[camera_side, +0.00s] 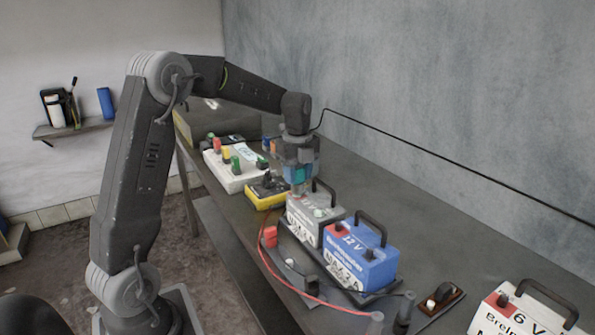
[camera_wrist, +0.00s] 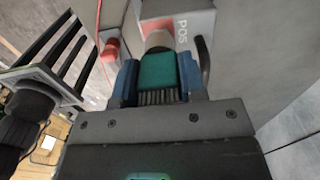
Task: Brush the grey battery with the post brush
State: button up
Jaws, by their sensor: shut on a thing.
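The grey battery (camera_side: 318,230) stands in a tray on the bench, left of the blue battery, with a black handle and a white post cap on its top. My gripper (camera_side: 299,173) is above the grey battery, pointing down. It is shut on the post brush, whose teal body (camera_wrist: 158,72) shows between the blue fingers in the wrist view. The brush's lower end is over a battery post area; whether it touches the post I cannot tell. In the wrist view a grey battery top with a red patch (camera_wrist: 160,9) lies beyond the brush.
The blue 12 V battery (camera_side: 360,257) shares the black tray (camera_side: 292,238). A red clamp (camera_side: 270,236) with a red cable is at the tray's left. A yellow meter (camera_side: 266,192) and a white box with coloured knobs (camera_side: 236,168) stand behind. A white 6 V battery (camera_side: 522,312) is front right.

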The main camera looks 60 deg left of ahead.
jog(key=shift+f, duration=0.5)
jog(key=o, duration=1)
jog(key=shift+o, duration=0.2)
notch_tip(320, 180, up, 14)
jog(key=shift+f, duration=0.1)
jog(key=s+d+r+n+t, duration=0.2)
jog(key=s+d+n, duration=0.35)
jog(key=d, duration=0.35)
jog(key=s+d+f+n+t, duration=0.1)
jog(key=s+d+f+n, duration=0.3)
jog(key=s, duration=0.4)
jog(key=s+d+f+n+t, duration=0.2)
jog(key=s+d+f+n, duration=0.2)
jog(key=s+d+n, duration=0.3)
jog(key=shift+s+d+f+n+t, duration=0.25)
jog(key=shift+s+n, duration=0.25)
jog(key=shift+n, duration=0.25)
